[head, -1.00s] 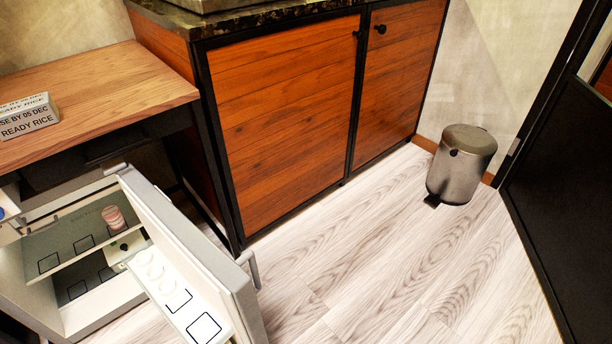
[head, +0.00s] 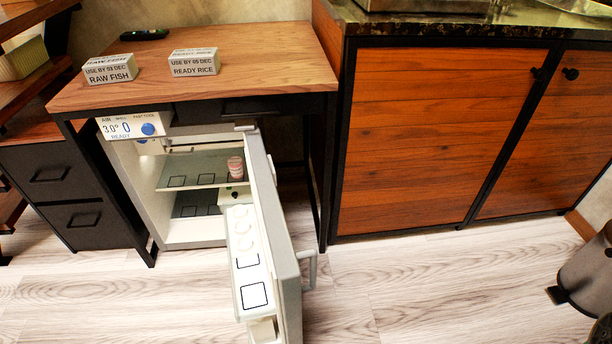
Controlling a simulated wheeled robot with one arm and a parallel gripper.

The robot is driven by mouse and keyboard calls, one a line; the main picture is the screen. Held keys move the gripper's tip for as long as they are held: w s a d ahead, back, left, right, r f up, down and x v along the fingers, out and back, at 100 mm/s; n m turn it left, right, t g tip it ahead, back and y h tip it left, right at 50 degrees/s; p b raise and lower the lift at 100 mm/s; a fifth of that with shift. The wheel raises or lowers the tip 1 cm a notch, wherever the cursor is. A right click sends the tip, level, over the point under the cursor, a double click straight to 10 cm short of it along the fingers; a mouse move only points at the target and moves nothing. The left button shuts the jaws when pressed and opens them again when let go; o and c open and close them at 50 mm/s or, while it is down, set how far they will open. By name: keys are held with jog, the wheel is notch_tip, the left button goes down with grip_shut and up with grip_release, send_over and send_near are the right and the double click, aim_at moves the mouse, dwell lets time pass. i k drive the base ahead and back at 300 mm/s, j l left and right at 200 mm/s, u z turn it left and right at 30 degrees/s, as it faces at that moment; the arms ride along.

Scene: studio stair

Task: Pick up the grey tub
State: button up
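Two grey box-shaped tubs with printed labels stand on the wooden desk top. The one reading RAW FISH (head: 111,70) is at the left, and the one reading READY RICE (head: 194,63) is to its right. I cannot tell which of them is meant by the grey tub. A small pink-and-white tub (head: 236,168) stands on the upper shelf inside the small fridge under the desk. My gripper is not in view.
The fridge door (head: 285,240) hangs open toward me, with racks inside it. The wooden desk (head: 255,65) has a dark object (head: 144,34) at the back. Wooden cabinets (head: 425,130) and a pedal bin (head: 588,272) are at the right. The floor (head: 420,285) right of the door is clear.

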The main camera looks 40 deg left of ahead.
aim_at(119, 68)
jog(key=i+u, duration=0.15)
jog(key=u, duration=0.3)
jog(key=i+u, duration=0.15)
jog(key=u, duration=0.35)
jog(key=i+l+u, duration=0.1)
jog(key=u, duration=0.35)
jog(key=i+l+u, duration=0.15)
jog(key=u, duration=0.3)
jog(key=l+u, duration=0.2)
jog(key=u, duration=0.3)
jog(key=l+u, duration=0.65)
jog(key=k+l, duration=0.05)
